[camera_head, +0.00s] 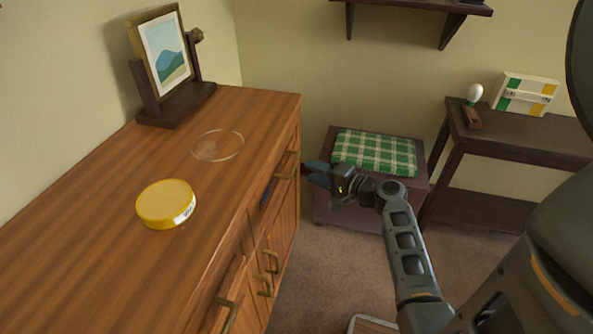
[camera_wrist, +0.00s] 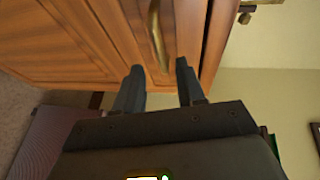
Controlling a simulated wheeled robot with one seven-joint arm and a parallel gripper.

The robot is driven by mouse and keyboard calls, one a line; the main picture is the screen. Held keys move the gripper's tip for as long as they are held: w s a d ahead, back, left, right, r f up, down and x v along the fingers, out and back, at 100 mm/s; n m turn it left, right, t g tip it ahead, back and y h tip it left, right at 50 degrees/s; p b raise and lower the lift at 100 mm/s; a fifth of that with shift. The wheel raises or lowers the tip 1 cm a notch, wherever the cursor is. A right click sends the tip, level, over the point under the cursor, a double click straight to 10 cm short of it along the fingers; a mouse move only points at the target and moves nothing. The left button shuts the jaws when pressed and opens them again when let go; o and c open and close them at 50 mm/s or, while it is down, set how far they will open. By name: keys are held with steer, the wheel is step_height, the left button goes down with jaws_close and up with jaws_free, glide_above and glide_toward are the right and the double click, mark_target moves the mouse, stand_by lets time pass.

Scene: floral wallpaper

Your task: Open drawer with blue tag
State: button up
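The wooden dresser (camera_head: 100,215) stands at the left with brass handles on its front. A narrow dark blue patch (camera_head: 267,192), perhaps the blue tag, shows on the upper front, seen at a steep angle. The far upper drawer has a brass handle (camera_head: 287,164), which also shows in the wrist view (camera_wrist: 157,36). My gripper (camera_head: 312,174) is open and faces this handle from the right. In the wrist view, its two fingertips (camera_wrist: 160,68) lie either side of the handle's lower end; I cannot tell whether they touch it. No tag shows in the wrist view.
On the dresser top are a yellow-lidded round tin (camera_head: 166,203), a clear glass dish (camera_head: 218,146) and a framed picture (camera_head: 166,55). A stool with a green checked cushion (camera_head: 374,153) stands behind my gripper. A dark side table (camera_head: 520,125) is at the right.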

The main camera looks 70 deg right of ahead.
mark_target(294, 164)
steer(key=x, duration=0.7)
steer(key=shift+w+f, duration=0.1)
steer(key=shift+w, duration=0.15)
steer(key=shift+c, duration=0.3)
jaws_close()
